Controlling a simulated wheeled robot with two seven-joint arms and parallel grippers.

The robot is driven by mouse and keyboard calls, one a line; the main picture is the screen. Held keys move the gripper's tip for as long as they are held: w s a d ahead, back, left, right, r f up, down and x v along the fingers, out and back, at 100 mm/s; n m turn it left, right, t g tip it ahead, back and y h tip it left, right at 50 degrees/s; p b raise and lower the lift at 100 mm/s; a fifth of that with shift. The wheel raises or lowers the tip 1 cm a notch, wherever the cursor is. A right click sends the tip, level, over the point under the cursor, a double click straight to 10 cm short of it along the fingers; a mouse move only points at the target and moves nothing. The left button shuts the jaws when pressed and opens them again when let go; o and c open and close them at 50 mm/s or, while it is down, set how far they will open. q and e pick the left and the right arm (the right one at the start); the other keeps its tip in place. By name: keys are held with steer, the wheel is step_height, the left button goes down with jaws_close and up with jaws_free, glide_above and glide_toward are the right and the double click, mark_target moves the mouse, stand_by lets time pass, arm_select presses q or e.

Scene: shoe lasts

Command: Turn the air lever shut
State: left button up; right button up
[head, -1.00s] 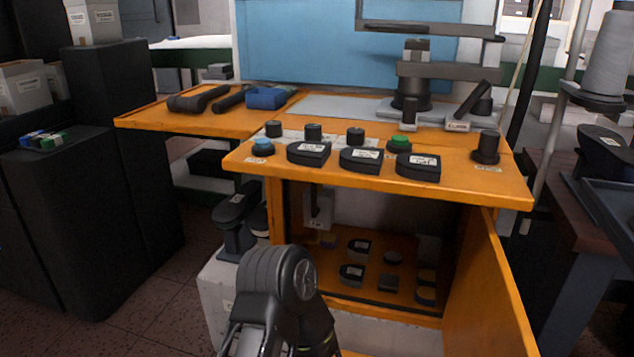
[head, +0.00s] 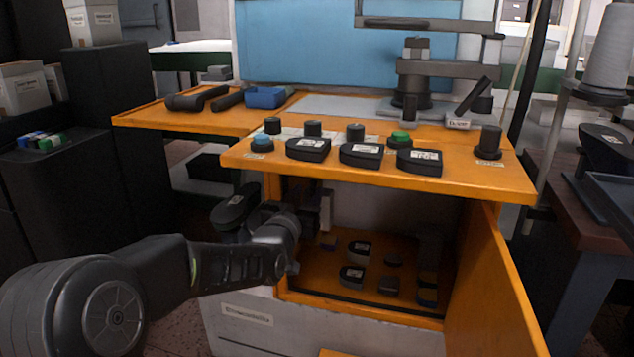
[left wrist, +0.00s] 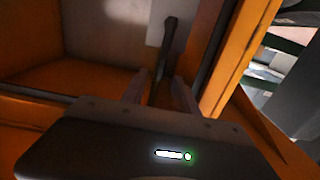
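The air lever (left wrist: 166,45) is a dark, narrow handle hanging down from a pale plate (left wrist: 163,14) inside the orange cabinet. In the left wrist view it stands between the two fingers of my left gripper (left wrist: 160,88). The fingers are apart, one on each side of it, and I see a gap on at least the left side. In the head view my left gripper (head: 308,208) reaches into the cabinet's upper left opening, and I cannot make out the lever there. My right gripper is not in view.
The orange bench top (head: 500,183) lies over the opening, with several dark last shapes and buttons on it. The cabinet floor holds several small parts (head: 353,273). The open orange door (head: 492,285) stands at the right. A dark pedal-like fixture (head: 236,209) is left of the opening.

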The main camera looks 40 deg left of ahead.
mark_target(312, 188)
arm_select(q)
steer(key=shift+w+a+f, duration=0.15)
steer(key=shift+w+a, duration=0.05)
steer(key=shift+w, duration=0.3)
steer(key=b+x, duration=0.2)
steer(key=x, duration=0.4)
steer(key=shift+w+a, duration=0.15)
steer(key=shift+w, duration=0.25)
steer(key=shift+c, duration=0.3)
jaws_close()
stand_by(0.5)
